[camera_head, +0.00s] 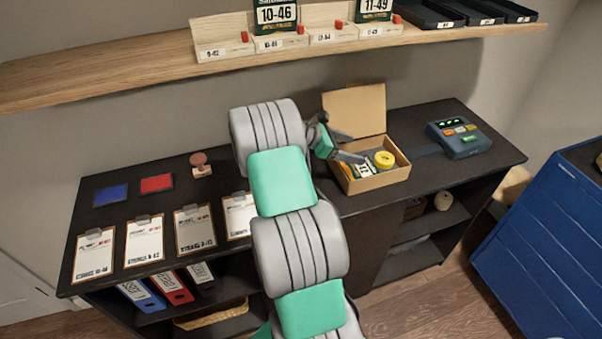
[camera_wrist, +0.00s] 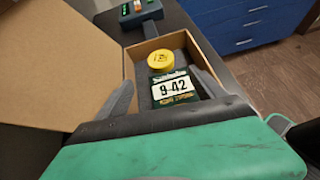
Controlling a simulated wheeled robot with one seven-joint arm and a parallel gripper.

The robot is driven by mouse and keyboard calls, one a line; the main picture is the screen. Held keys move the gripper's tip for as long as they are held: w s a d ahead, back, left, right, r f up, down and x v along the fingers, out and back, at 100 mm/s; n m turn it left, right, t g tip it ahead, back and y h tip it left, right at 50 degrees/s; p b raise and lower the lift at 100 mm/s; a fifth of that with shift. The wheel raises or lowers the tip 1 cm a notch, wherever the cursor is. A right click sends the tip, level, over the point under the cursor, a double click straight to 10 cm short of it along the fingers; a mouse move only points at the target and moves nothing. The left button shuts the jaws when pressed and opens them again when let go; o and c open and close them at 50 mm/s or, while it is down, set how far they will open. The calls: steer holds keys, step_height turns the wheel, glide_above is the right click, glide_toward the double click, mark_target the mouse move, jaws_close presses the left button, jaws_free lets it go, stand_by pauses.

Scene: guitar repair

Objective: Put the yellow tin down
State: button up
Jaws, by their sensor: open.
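The yellow tin (camera_head: 384,159) sits inside the open cardboard box (camera_head: 381,183) on the dark counter. It also shows in the wrist view (camera_wrist: 160,60), near the far end of the box. A dark green string packet marked 9-42 (camera_wrist: 173,88) lies in the box on the near side of the tin. My gripper (camera_head: 346,146) is over the left part of the box. In the wrist view its two grey fingers (camera_wrist: 165,95) are spread apart on either side of the packet, with nothing seen held between them. The tin is beyond the fingertips, apart from them.
The box's raised lid (camera_head: 355,108) stands at the back. A blue-grey device with buttons (camera_head: 460,138) is right of the box. Several clipboards (camera_head: 195,228) and two ink pads (camera_head: 157,183) lie on the left. A wooden shelf (camera_head: 130,75) hangs above; a blue cabinet (camera_head: 545,240) stands right.

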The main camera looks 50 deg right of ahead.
steer(key=w+a+r+m+t+y, duration=0.1)
steer(key=w+a+r+m+t, duration=0.15)
steer(key=a, duration=0.35)
steer(key=w+a+r+m+t+y, duration=0.1)
steer(key=w+a+t, duration=0.1)
steer(key=w+a, duration=0.3)
steer(key=w+a+r+m+t+y, duration=0.1)
steer(key=w+a+r+m+t, duration=0.15)
steer(key=a, duration=0.45)
steer(key=s+a+m+t+y, duration=0.1)
steer(key=s+a, duration=0.4)
steer(key=a, duration=1)
steer(key=s+a+m+t+y, duration=0.2)
steer(key=s+a+m+y, duration=0.2)
steer(key=a, duration=1.1)
steer(key=shift+s+y, duration=0.45)
steer(key=shift+y, duration=0.75)
